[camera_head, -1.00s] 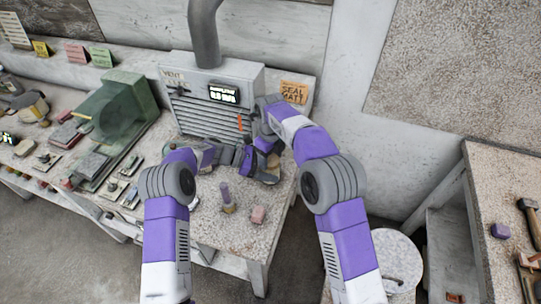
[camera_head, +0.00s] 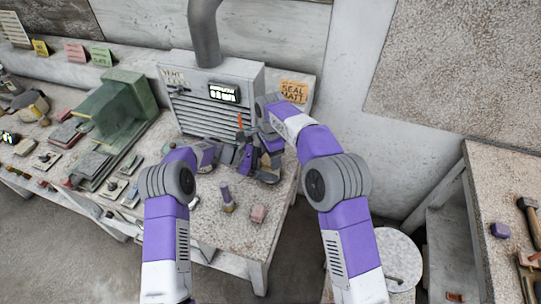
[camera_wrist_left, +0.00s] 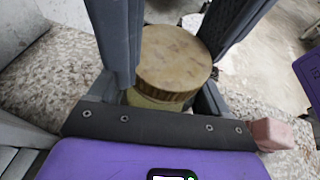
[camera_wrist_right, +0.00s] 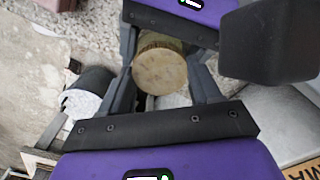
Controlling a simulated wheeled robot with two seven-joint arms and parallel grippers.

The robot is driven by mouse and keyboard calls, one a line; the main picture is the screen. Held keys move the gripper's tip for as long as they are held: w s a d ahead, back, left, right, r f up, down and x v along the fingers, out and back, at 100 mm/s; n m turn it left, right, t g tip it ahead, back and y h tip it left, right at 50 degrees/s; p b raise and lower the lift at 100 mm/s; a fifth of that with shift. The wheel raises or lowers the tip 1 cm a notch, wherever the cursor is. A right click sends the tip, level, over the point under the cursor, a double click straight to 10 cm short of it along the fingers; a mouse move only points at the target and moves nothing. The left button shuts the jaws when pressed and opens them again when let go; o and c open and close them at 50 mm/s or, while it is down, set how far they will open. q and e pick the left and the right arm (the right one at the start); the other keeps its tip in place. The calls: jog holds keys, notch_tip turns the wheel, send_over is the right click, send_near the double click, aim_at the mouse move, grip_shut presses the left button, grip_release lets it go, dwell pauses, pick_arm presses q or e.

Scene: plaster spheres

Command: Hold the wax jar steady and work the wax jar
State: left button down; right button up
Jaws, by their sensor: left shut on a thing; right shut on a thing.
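The wax jar shows in the left wrist view with a round, worn brass-coloured lid (camera_wrist_left: 175,58) and a paler yellowish body (camera_wrist_left: 158,101) below it. It sits between the fingers of my left gripper (camera_head: 236,157), which is shut on it. In the right wrist view the jar's round end (camera_wrist_right: 160,71) lies between the fingers of my right gripper (camera_head: 264,160), also shut on it. Both grippers meet at the jar above the right part of the bench. In the head view the grippers mostly hide the jar, and I cannot tell whether the lid is loose.
A grey vent cabinet (camera_head: 201,105) with a lit display stands just behind the grippers. A purple-topped stamp-like tool (camera_head: 227,196) and a pink block (camera_head: 258,214) stand in front. A green machine (camera_head: 125,105) is at left.

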jog(key=n, duration=0.4)
jog(key=o, duration=1.2)
